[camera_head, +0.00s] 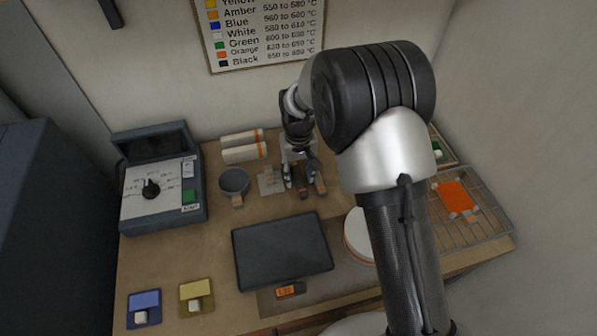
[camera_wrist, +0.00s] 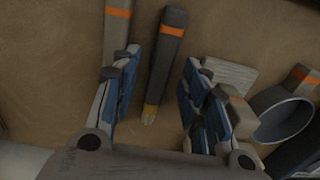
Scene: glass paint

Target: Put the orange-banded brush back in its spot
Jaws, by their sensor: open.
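In the wrist view, a dark grey brush with an orange band (camera_wrist: 167,62) lies on the tabletop between my gripper's spread fingers, its pale yellowish tip toward the palm. My gripper (camera_wrist: 158,70) is open; I see no finger closed on the brush. A lighter handle, also orange-banded (camera_wrist: 117,32), lies beside it, partly behind the left finger. A pale rest block (camera_wrist: 230,74) is right of the right finger; a grey piece with an orange mark (camera_wrist: 238,108) shows near it. In the head view my gripper (camera_head: 303,188) is low at the back of the table, right of the rest block (camera_head: 271,184).
A grey cup (camera_head: 234,181) stands left of the rest block. Two pale rolls (camera_head: 243,148) lie behind. A control box (camera_head: 160,185) is at left, a dark slab (camera_head: 282,250) in front, and a wire rack with an orange sheet (camera_head: 456,197) at right.

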